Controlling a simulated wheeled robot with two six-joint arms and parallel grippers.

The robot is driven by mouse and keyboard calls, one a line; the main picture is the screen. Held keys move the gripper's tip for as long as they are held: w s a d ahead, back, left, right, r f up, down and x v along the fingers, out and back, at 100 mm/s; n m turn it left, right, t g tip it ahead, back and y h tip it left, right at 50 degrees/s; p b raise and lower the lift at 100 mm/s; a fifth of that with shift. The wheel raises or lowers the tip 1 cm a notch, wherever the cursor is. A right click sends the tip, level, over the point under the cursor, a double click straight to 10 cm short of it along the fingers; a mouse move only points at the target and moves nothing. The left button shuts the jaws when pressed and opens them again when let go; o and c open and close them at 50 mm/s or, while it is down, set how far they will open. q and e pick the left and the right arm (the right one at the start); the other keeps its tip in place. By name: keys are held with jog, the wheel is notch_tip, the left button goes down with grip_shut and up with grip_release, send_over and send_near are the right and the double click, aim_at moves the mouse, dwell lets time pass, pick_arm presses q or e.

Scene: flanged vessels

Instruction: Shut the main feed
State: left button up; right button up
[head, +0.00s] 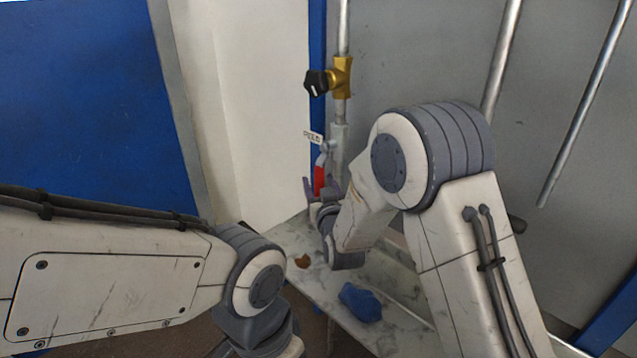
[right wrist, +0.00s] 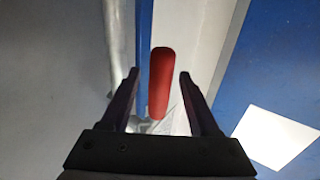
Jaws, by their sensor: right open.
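A red lever handle (head: 319,178) sits low on a vertical pipe (head: 343,30), beside a small white tag (head: 313,136) with dark lettering too small to read surely. In the head view it appears roughly in line with the pipe. My right gripper (head: 316,192) is at its lower end. In the right wrist view the red handle (right wrist: 161,82) stands between the open fingers of my right gripper (right wrist: 158,76), with a visible gap on each side. My left arm comes in from the left; its gripper is out of the frame.
A brass valve (head: 342,77) with a black knob (head: 317,83) is higher on the same pipe. A marbled shelf (head: 300,240) below carries a blue lump (head: 361,302) and a small brown piece (head: 302,260). Bare grey pipes (head: 583,105) stand at the right.

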grip_shut()
dwell(1.5)
